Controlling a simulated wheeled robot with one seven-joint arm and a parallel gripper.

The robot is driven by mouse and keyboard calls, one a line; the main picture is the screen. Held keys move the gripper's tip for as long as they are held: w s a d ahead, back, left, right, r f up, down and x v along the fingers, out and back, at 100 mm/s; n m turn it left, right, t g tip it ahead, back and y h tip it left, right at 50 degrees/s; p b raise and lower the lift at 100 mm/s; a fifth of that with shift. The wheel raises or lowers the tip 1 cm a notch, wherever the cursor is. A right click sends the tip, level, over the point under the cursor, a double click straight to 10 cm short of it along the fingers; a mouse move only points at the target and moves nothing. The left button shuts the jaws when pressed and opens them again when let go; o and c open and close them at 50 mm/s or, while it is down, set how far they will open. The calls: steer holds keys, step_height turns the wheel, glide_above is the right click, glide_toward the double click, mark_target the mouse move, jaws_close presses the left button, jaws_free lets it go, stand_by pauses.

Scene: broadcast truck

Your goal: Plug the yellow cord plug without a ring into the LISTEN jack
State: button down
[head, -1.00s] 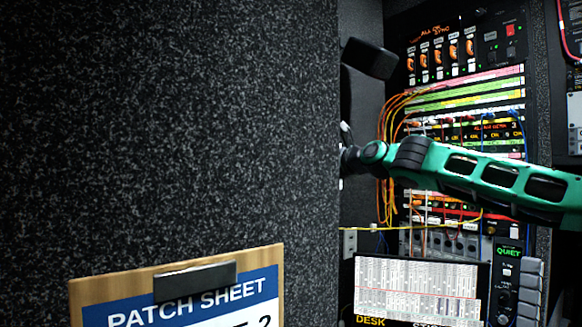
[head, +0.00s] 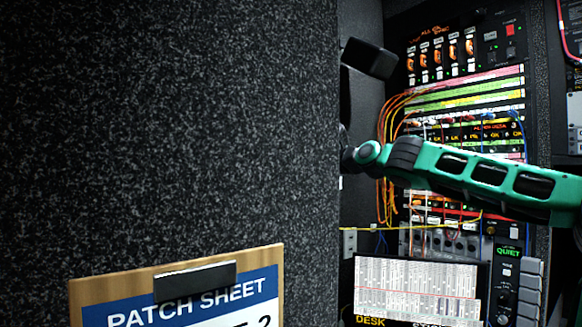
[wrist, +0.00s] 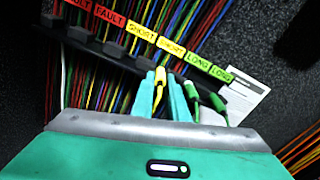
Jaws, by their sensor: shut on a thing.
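In the wrist view my gripper (wrist: 161,82) has its two teal fingers closed on a yellow cord plug (wrist: 159,99). The plug is at a dark rack bar (wrist: 120,55) with hanging cords, under the yellow SHORT labels (wrist: 171,47). I cannot tell whether the plug has a ring, or whether it is clear of the bar. In the head view the gripper is hidden behind the dark speckled wall; only my green arm shows. The panel with rows of jacks (head: 465,110) stands behind the arm. No LISTEN label is readable.
Green plugs (wrist: 218,101) hang close right of the gripper under LONG labels (wrist: 210,68). Red FAULT labels (wrist: 109,16) are to the left. Orange cords (head: 384,150) hang left of the jack panel. A speckled wall (head: 200,130) fills the left, with a patch sheet board (head: 180,295) below.

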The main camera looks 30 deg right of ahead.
steer(key=shift+r, duration=0.15)
steer(key=shift+r, duration=1.05)
steer(key=shift+s+d, duration=0.15)
steer(key=shift+s, duration=0.6)
steer(key=shift+s+d, duration=0.15)
steer(key=shift+s, duration=0.6)
